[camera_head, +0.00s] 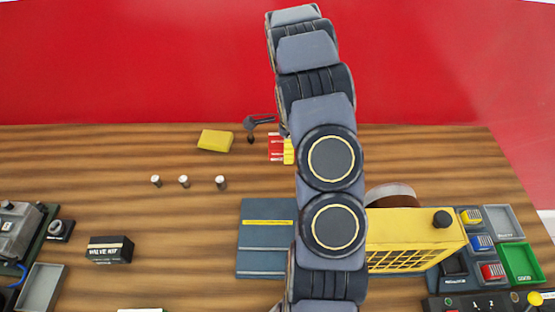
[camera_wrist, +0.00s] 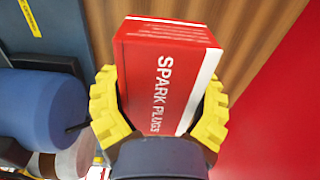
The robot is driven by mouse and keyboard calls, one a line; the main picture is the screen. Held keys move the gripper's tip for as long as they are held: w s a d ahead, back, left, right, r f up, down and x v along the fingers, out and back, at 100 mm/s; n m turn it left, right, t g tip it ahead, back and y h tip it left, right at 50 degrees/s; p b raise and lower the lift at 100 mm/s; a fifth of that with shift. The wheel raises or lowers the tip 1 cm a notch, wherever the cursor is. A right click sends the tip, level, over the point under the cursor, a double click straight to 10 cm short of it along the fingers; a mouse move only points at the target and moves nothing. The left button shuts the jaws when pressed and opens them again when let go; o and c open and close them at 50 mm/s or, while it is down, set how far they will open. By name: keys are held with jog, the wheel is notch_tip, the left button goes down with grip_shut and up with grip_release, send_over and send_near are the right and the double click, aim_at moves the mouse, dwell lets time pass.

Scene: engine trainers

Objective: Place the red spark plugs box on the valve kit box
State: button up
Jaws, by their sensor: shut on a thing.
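The red spark plugs box (camera_wrist: 165,75) has white edges and white lettering. In the wrist view it sits between the yellow fingers of my gripper (camera_wrist: 160,95), which are shut on its two sides. In the head view a small part of the red box (camera_head: 274,148) and a yellow finger (camera_head: 289,150) show at the table's far side, left of my arm; the rest is hidden behind the arm. I cannot tell whether the box touches the table. The black valve kit box (camera_head: 110,250), with a pale stripe and lettering, stands at the front left with nothing on it.
Several small cylinders (camera_head: 184,181) and a yellow block (camera_head: 215,140) stand between the two boxes. A dark mat (camera_head: 262,255) lies mid-table. A yellow machine (camera_head: 415,230) and bins (camera_head: 520,263) are at right. A grey tray (camera_head: 42,287) is at left. A red wall (camera_head: 130,60) rises behind.

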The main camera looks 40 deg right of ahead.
notch_tip(320, 180, up, 2)
jog(key=shift+r, duration=0.1)
jog(key=shift+w+a+r, duration=0.1)
jog(key=shift+a, duration=0.05)
jog(key=w+a+r+n, duration=0.2)
jog(key=w+a+n, duration=0.15)
jog(key=a, duration=0.75)
jog(key=w+a+r+n, duration=0.3)
jog(key=a+n, duration=0.2)
jog(key=a, duration=0.6)
jog(key=s+a+r+n, duration=0.2)
jog(key=s+a+n, duration=0.2)
jog(key=a, duration=0.6)
jog(key=s+a+r+n, duration=0.2)
jog(key=s+a+n, duration=0.25)
jog(key=a, duration=0.55)
send_over(105, 246)
jog(key=shift+n, duration=0.3)
notch_tip(105, 246, down, 10)
jog(key=shift+s+r, duration=0.15)
jog(key=shift+r, duration=0.1)
jog(key=shift+f, duration=0.4)
notch_tip(105, 246, down, 3)
jog(key=shift+r, duration=0.1)
jog(key=shift+w, duration=0.2)
